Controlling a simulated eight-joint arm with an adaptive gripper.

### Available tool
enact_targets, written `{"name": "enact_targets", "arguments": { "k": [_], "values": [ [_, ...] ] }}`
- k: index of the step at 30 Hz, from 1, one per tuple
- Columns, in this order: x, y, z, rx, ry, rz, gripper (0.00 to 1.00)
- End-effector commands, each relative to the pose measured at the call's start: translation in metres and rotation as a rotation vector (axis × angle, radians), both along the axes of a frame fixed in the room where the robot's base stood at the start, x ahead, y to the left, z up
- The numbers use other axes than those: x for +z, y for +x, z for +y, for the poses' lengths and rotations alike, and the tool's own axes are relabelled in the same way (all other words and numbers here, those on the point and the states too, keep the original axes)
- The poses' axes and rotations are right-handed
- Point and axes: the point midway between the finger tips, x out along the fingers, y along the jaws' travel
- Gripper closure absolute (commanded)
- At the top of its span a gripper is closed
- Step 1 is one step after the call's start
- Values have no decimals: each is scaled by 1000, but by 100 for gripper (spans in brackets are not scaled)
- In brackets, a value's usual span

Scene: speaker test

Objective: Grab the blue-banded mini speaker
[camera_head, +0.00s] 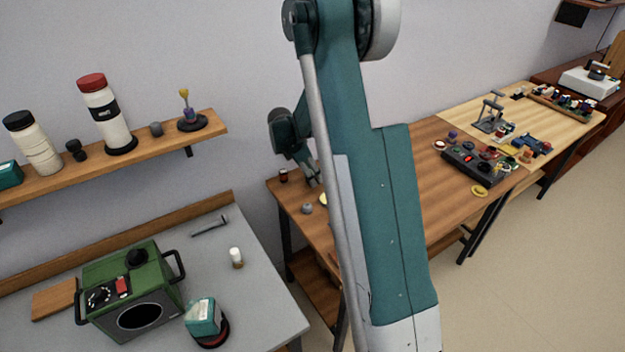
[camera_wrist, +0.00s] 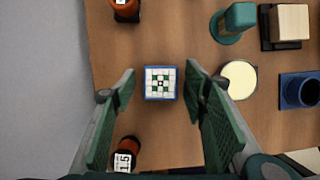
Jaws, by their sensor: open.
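In the wrist view, a small cube-like thing (camera_wrist: 160,83) with a blue edge and a white-and-green patterned top stands on the brown wooden table (camera_wrist: 190,40). I cannot read it surely as the blue-banded mini speaker. My gripper (camera_wrist: 159,78) is open above it, one finger on each side in the picture, with visible gaps to it. A blue round thing with a dark opening (camera_wrist: 300,92) stands at the right edge. In the head view my gripper (camera_head: 314,180) is over the left end of the wooden table, partly behind my arm.
In the wrist view, orange-and-dark cylinders stand at the bottom (camera_wrist: 126,156) and top (camera_wrist: 126,10). A cream disc (camera_wrist: 240,79), a teal thing (camera_wrist: 233,22) and a pale block (camera_wrist: 289,23) are to the right. The table's edge (camera_wrist: 90,60) runs along the left.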

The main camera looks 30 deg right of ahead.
Motion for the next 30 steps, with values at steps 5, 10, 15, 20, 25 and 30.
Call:
{"name": "enact_targets", "arguments": {
  "k": [5, 10, 15, 20, 25, 30],
  "values": [
    [-9, -1, -3, 0, 0, 0, 56],
    [-9, -1, -4, 0, 0, 0, 56],
    [-9, -1, -4, 0, 0, 0, 56],
    [-9, -1, -4, 0, 0, 0, 56],
    [-9, -1, -4, 0, 0, 0, 73],
    [-9, -1, -4, 0, 0, 0, 87]
  ]
}}
